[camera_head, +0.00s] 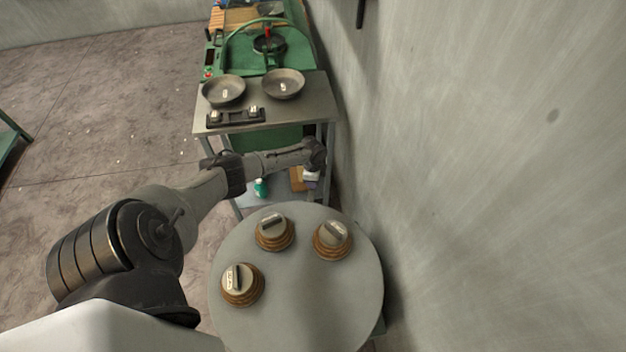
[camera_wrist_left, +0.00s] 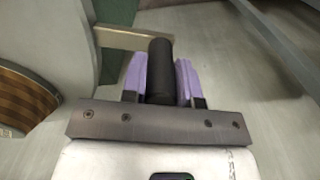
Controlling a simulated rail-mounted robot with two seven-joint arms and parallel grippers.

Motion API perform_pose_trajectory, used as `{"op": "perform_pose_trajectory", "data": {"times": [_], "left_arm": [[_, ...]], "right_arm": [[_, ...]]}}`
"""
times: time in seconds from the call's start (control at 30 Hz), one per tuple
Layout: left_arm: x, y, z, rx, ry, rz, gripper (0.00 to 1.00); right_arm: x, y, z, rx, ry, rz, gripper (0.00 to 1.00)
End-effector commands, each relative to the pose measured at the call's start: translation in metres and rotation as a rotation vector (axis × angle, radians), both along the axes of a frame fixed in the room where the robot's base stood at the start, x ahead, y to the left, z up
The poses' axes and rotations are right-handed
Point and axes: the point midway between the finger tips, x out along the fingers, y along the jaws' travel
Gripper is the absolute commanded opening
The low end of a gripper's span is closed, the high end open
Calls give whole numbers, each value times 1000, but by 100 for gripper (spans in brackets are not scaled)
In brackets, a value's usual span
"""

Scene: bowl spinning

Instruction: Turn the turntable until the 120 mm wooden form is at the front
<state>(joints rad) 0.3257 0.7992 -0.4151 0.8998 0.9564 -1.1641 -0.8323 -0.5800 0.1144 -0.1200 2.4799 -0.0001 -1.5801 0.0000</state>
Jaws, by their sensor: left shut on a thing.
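The grey round turntable (camera_head: 345,300) fills the lower middle of the head view. Three stepped wooden forms stand on it: one at the back left (camera_head: 275,232), one at the back right (camera_head: 333,240) and one at the left (camera_head: 241,285). Their labels are too small to read, so I cannot tell which is 120 mm. My left gripper (camera_head: 311,182) is at the turntable's far edge. In the left wrist view its purple fingers (camera_wrist_left: 160,78) are shut on a black upright handle (camera_wrist_left: 160,55) at the end of a short bar. My right gripper is out of view.
A metal table (camera_head: 275,118) behind the turntable carries two bowls (camera_head: 224,90) (camera_head: 284,84) and a dark tray (camera_head: 236,118). A green machine (camera_head: 262,45) stands farther back. The grey wall (camera_head: 480,150) runs close along the right. Open floor (camera_head: 100,130) lies to the left.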

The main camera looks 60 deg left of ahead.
Motion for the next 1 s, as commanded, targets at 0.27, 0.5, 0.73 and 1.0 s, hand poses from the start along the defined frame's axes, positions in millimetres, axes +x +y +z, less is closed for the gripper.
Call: {"op": "perform_pose_trajectory", "data": {"times": [0.27, 0.5, 0.73, 1.0], "left_arm": [[0, 0, 0, 0, 0, 0, 51], [0, 0, 0, -1, -1, 0, 54], [0, 1, 20, 2, -1, -1, 54], [0, 1, 73, 3, -2, -2, 54]], "right_arm": [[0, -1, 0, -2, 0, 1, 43], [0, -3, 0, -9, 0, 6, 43], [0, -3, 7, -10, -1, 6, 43], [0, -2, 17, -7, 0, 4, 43]]}}
